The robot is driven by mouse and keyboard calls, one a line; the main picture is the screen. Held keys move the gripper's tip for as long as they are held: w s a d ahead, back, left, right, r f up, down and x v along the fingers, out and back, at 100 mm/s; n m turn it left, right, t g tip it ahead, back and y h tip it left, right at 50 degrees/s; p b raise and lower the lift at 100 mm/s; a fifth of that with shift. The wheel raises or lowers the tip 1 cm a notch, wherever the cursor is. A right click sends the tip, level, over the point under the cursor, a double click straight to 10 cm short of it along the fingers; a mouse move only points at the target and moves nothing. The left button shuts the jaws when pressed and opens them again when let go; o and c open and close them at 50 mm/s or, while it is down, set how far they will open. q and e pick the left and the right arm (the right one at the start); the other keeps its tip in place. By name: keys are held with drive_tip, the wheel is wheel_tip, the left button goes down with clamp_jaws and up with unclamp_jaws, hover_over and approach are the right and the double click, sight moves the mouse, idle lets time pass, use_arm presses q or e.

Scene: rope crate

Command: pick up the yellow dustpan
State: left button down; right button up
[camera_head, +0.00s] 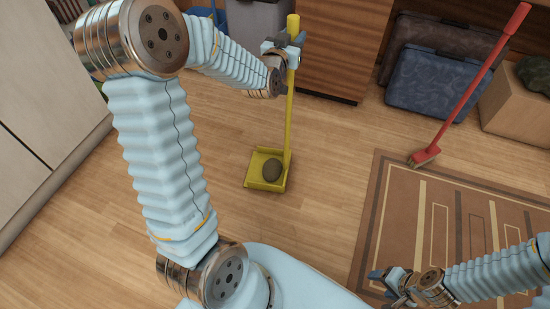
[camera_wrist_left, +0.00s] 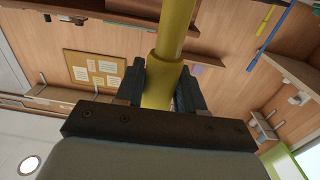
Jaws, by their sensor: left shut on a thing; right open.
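The yellow dustpan (camera_head: 268,184) has a long upright yellow handle and a square pan at floor level, with a dark rounded stone-like object (camera_head: 271,170) lying in the pan. My left gripper (camera_head: 289,46) is shut on the upper part of the handle. In the left wrist view the yellow handle (camera_wrist_left: 169,65) passes between the two dark fingers of the left gripper (camera_wrist_left: 160,88). I cannot tell whether the pan touches the floor. My right gripper (camera_head: 389,284) is open and empty, low at the right over the rug.
A striped brown rug (camera_head: 385,190) covers the floor at right. A red long-handled brush (camera_head: 468,90) stands at the rug's edge. Blue (camera_head: 435,85) and dark suitcases and a cardboard box (camera_head: 515,108) stand at the back right. Wooden floor around the dustpan is clear.

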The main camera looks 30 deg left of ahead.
use_arm(q)
drive_tip(key=shift+r, duration=0.1)
drive_tip(key=shift+r, duration=1.2)
drive_tip(key=s+d+r+p, duration=0.2)
drive_tip(key=s+d+r, duration=0.6)
drive_tip(key=s+r, duration=0.2)
drive_tip(key=shift+s+d+r+p, duration=0.25)
drive_tip(key=shift+s+d+p, duration=0.05)
drive_tip(key=shift+s, duration=0.25)
drive_tip(key=c, duration=1.3)
unclamp_jaws()
clamp_jaws()
